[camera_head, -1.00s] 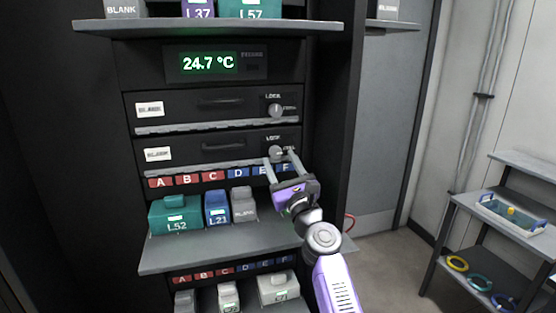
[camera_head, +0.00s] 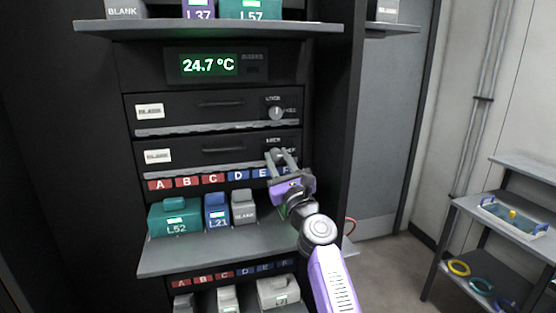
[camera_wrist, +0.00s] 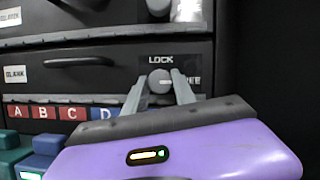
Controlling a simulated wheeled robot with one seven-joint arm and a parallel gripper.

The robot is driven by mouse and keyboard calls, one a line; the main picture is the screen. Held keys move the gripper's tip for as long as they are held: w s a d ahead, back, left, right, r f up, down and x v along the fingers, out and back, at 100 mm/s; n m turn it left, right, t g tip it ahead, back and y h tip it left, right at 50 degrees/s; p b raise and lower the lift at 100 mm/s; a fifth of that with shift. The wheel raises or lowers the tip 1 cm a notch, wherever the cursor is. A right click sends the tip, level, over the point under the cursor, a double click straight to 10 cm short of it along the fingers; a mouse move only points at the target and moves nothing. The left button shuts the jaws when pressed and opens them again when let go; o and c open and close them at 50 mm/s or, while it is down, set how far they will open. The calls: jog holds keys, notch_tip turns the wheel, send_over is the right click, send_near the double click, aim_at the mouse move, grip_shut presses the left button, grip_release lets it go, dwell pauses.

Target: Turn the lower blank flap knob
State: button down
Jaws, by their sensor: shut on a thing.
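The lower blank flap (camera_head: 221,151) is a dark panel with a handle, a white BLANK label and a grey round knob at its right end, under the upper flap. In the wrist view the knob (camera_wrist: 160,81) shows below the word LOCK, with a pale mark pointing right. My gripper (camera_head: 279,154) is at this knob, its two grey fingers closed on the knob's left and right sides. In the head view the fingers mostly hide the knob.
The upper flap (camera_head: 215,109) has its own knob (camera_head: 276,113) just above. Below stands a shelf (camera_head: 230,248) with a teal L52 box (camera_head: 174,218), a blue L21 box (camera_head: 216,211) and a grey blank box (camera_head: 243,207). A side rack (camera_head: 500,220) stands at the right.

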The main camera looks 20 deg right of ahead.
jog(key=shift+n, duration=0.5)
jog(key=n+y, duration=0.1)
jog(key=n, duration=0.1)
jog(key=n+g+y, duration=0.1)
jog(key=n+y, duration=0.1)
jog(key=n, duration=0.1)
jog(key=shift+d+r, duration=0.1)
jog(key=shift+d, duration=0.05)
jog(key=n+g+y, duration=0.1)
jog(key=n, duration=0.2)
jog(key=n+g, duration=0.1)
jog(key=n, duration=0.2)
jog(key=shift+r+y, duration=0.1)
jog(key=shift+y, duration=0.3)
jog(key=n+g+p, duration=0.1)
jog(key=n+g, duration=0.1)
jog(key=n, duration=0.3)
jog(key=shift+d+r+n, duration=0.1)
jog(key=shift+n, duration=0.2)
jog(key=shift+n+g+p, duration=0.6)
jog(key=shift+n+g, duration=0.1)
jog(key=shift+n, duration=1)
jog(key=c, duration=1)
grip_release()
